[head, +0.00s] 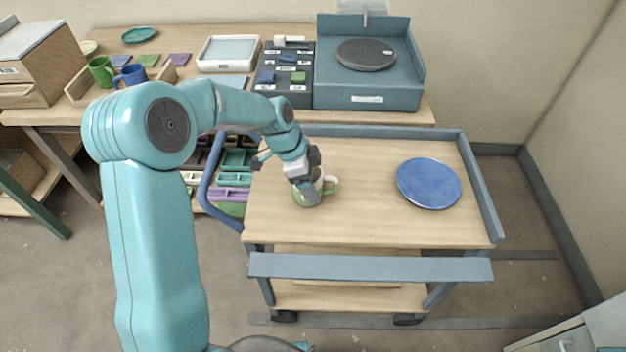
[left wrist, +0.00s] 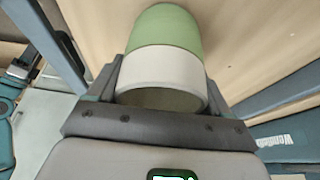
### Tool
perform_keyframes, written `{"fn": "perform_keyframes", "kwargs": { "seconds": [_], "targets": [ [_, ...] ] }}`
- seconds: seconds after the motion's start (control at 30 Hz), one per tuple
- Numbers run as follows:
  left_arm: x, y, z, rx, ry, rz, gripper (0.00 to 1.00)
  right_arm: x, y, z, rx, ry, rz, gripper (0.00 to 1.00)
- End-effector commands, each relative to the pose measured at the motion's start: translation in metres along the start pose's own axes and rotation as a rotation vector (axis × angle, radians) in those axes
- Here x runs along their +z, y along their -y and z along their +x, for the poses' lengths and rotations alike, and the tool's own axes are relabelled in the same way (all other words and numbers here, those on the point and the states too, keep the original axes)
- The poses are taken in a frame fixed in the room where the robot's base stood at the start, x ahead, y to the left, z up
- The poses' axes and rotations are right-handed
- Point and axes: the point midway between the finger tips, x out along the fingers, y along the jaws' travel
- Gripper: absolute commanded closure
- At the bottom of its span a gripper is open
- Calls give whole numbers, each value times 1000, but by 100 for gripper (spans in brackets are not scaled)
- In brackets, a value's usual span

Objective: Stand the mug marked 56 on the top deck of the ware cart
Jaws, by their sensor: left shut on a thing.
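A mug (head: 329,184) with a cream upper part and a green lower part is at the left side of the ware cart's top deck (head: 370,225). My left gripper (head: 308,190) is shut on it from above, and hides much of it. In the left wrist view the mug (left wrist: 170,60) fills the space between the fingers (left wrist: 160,95), its open rim towards the palm. Its base is at or just above the deck; I cannot tell which. No number shows on it. My right gripper is not in view.
A blue plate (head: 429,183) lies on the right of the deck. Raised rails (head: 480,190) edge the deck, and a blue handle (head: 210,190) stands at its left. The deck's middle is clear. Behind, a workbench (head: 300,95) holds a green mug (head: 101,71) and a blue mug (head: 132,75).

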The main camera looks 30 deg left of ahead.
Motion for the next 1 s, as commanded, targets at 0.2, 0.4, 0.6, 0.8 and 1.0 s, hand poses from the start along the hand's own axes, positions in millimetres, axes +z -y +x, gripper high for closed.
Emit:
{"fn": "perform_keyframes", "kwargs": {
  "seconds": [0.2, 0.4, 0.6, 0.8, 1.0],
  "targets": [
    [0, 0, 0, -2, -1, 0, 63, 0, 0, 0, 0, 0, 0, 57],
    [1, 0, 2, 0, 0, 0, 0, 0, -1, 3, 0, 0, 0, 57],
    [0, 0, 2, 0, 0, 0, 0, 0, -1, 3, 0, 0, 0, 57],
    [-1, 1, -17, -4, -1, 0, 0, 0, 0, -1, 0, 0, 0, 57],
    [-1, 1, -65, -6, -1, 0, 0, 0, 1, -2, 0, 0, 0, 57]
  ]
}}
